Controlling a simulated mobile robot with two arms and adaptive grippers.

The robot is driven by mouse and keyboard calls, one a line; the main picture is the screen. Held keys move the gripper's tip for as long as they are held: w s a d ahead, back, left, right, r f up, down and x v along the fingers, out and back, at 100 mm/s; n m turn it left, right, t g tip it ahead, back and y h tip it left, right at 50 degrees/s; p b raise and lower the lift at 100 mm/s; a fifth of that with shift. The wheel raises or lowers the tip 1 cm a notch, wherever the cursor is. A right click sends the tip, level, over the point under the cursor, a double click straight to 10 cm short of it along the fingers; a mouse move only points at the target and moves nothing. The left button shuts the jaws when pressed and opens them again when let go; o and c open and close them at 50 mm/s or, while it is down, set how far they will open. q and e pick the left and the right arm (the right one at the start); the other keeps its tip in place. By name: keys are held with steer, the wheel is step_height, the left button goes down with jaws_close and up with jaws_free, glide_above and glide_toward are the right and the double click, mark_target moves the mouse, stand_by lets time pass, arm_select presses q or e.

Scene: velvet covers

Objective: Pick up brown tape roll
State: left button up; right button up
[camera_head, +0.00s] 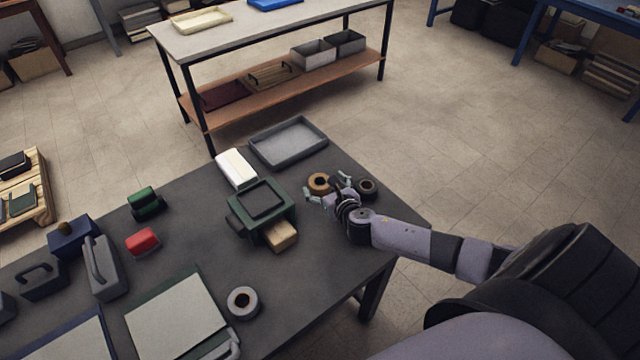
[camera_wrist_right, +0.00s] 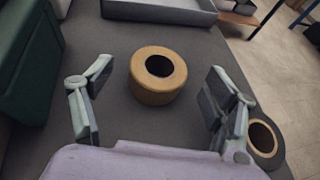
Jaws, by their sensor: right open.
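The brown tape roll (camera_head: 319,183) lies flat on the dark table near its far right corner. In the right wrist view the brown tape roll (camera_wrist_right: 157,77) sits ahead of and between the open fingers, not touched by either. My right gripper (camera_head: 328,191) is open and empty, just short of the roll; it also shows in the right wrist view (camera_wrist_right: 158,103). My left gripper is not in view.
A dark tape roll (camera_head: 367,187) lies close beside the right finger and also shows in the right wrist view (camera_wrist_right: 265,139). A grey tray (camera_head: 289,141) lies behind. A green device (camera_head: 261,212) stands to the left. A grey tape roll (camera_head: 243,302) lies nearer the front.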

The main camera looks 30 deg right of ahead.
steer(key=shift+x, duration=1.15)
steer(key=shift+c, duration=0.5)
steer(key=c, duration=1.2)
